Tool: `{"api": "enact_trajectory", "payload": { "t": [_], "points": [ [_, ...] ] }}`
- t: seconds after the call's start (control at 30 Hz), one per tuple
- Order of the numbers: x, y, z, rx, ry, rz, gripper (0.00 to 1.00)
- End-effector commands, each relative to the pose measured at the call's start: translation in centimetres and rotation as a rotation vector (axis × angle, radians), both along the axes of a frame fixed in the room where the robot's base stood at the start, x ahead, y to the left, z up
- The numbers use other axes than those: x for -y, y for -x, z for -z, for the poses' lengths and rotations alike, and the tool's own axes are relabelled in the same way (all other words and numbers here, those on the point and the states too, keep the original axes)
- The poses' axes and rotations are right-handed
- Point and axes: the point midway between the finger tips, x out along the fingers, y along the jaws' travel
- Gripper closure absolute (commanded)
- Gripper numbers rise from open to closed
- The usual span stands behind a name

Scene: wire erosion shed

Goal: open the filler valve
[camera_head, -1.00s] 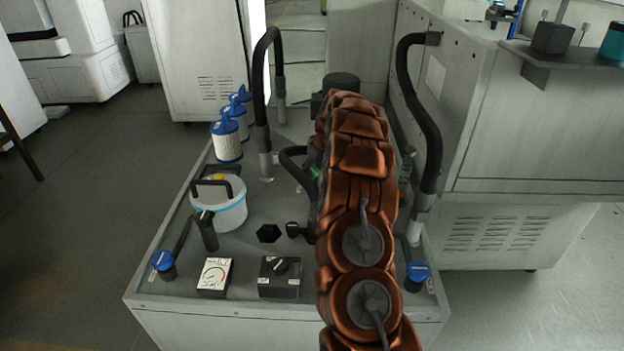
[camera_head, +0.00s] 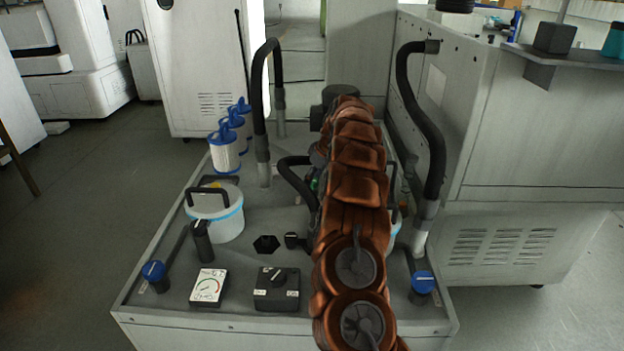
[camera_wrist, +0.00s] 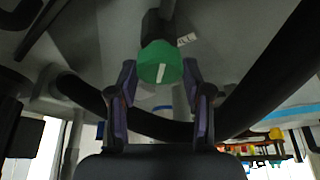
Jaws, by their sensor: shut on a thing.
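A round green knob with a white stripe across its face (camera_wrist: 160,62) sits on a dark stem in the wrist view. I take it to be the filler valve's handle; no label on it can be read. My gripper (camera_wrist: 160,72) has one finger on each side of the knob and is shut on it. In the head view a small green patch (camera_head: 314,184) shows just left of my copper-coloured arm. My arm hides the gripper and most of the valve there.
Black hoses (camera_head: 425,120) rise on both sides.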

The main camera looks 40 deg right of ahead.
Motion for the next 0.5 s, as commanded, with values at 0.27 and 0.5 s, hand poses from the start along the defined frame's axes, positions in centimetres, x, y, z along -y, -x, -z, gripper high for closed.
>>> {"api": "enact_trajectory", "payload": {
  "t": [0.27, 0.5],
  "points": [
    [0.04, -0.08, -0.11, 0.003, 0.002, 0.001, 0.49],
    [0.05, -0.03, -0.06, 0.001, 0.001, 0.002, 0.26]
  ]
}}
